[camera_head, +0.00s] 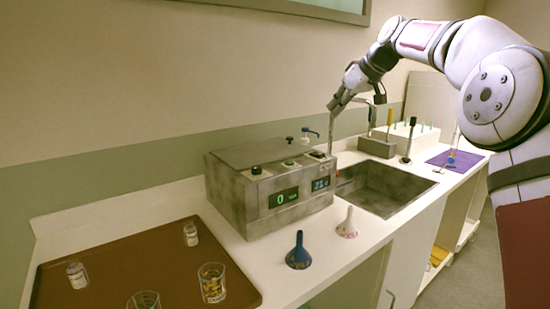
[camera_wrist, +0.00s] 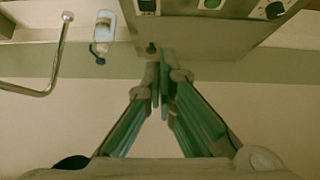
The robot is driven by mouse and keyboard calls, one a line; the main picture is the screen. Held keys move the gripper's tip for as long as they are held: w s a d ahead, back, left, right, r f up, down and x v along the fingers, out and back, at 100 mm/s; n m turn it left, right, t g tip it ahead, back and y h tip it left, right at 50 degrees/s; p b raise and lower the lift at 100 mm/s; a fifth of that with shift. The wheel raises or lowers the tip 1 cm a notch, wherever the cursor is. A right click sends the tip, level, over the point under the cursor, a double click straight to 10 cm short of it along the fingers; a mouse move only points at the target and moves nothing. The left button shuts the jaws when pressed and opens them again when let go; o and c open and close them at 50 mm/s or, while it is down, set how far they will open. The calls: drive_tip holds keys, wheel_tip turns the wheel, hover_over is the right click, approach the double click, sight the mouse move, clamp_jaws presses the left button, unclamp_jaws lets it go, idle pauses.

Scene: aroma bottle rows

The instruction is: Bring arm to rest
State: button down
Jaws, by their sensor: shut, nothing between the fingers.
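My gripper (camera_head: 333,106) is raised over the counter, near the back right edge of the grey metal machine and left of the sink faucet. In the wrist view my gripper (camera_wrist: 161,92) has its fingertips together with nothing held between them. The wrist view looks toward the machine (camera_wrist: 205,28), whose knobs and front edge show at the top. My arm reaches in from the right side of the head view, bent at the elbow.
A sink (camera_head: 385,187) lies right of the machine (camera_head: 268,205). A blue funnel (camera_head: 299,254) and a white funnel (camera_head: 347,226) stand on the counter in front. A brown tray (camera_head: 120,258) holds several glass vessels. A small bottle (camera_wrist: 104,28) and the faucet (camera_wrist: 58,60) are near my gripper.

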drive_tip(key=s+a+r+m+g+h+p, duration=0.1)
drive_tip(key=s+m+h+p, duration=0.1)
drive_tip(key=s, duration=1.1)
drive_tip(key=s+a+r+m+g+h+p, duration=0.1)
drive_tip(key=s+a+h, duration=0.1)
drive_tip(key=s, duration=1.2)
drive_tip(key=s+d+f+m+p, duration=0.1)
drive_tip(key=s+f, duration=0.3)
drive_tip(key=s, duration=0.5)
drive_tip(key=s+d+f+m+p, duration=0.1)
drive_tip(key=s+f, duration=0.3)
drive_tip(key=s, duration=0.6)
drive_tip(key=s+d+f+m+g+h+p, duration=0.1)
drive_tip(key=s+d+f+m, duration=0.1)
drive_tip(key=s, duration=0.8)
wheel_tip(320, 180, down, 3)
drive_tip(key=shift+d+r, duration=0.2)
drive_tip(key=shift+d, duration=0.25)
